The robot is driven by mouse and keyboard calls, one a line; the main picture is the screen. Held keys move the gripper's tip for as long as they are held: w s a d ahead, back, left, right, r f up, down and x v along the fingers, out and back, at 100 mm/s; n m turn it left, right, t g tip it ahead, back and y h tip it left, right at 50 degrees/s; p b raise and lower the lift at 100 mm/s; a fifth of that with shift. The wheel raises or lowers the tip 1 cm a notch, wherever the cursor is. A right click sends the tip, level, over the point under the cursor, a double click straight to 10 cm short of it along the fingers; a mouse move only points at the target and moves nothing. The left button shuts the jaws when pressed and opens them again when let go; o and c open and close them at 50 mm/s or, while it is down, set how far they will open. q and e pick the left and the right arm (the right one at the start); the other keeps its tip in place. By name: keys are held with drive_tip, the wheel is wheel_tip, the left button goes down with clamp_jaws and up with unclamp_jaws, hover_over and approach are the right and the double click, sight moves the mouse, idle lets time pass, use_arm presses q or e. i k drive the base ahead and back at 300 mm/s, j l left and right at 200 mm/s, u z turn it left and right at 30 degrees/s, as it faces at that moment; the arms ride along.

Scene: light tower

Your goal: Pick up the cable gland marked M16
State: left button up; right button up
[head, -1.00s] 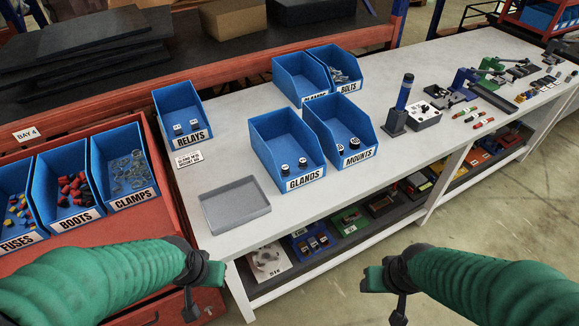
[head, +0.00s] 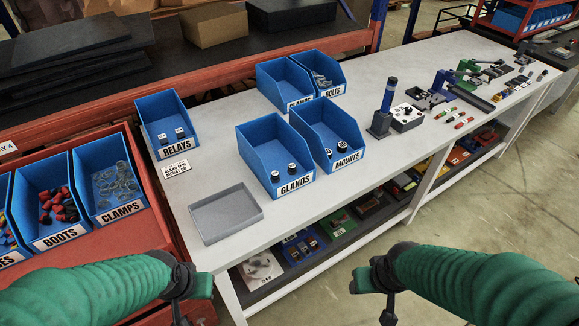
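The blue GLANDS bin (head: 262,150) stands on the white bench. Two black cable glands with white tops lie in its front, a left gland (head: 275,177) and a right gland (head: 292,169). Their markings are too small to read, so I cannot tell which is M16. My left gripper (head: 190,290) is at the lower left, in front of the bench edge, away from the bins. My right gripper (head: 375,285) is at the lower middle right, also away from the bins. Neither gripper is near a gland, and their finger openings do not show clearly.
An empty grey tray (head: 226,212) lies at the bench's front left. A MOUNTS bin (head: 325,135) adjoins the GLANDS bin on the right. A RELAYS bin (head: 166,122) and a small printed card (head: 175,168) are to the left. Bare bench surrounds the tray.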

sight(292, 170)
drive_tip(key=i+j+u, duration=0.1)
drive_tip(key=u, duration=0.35)
drive_tip(key=i+u, duration=0.4)
drive_tip(key=k+l, duration=0.05)
drive_tip(key=k, duration=0.05)
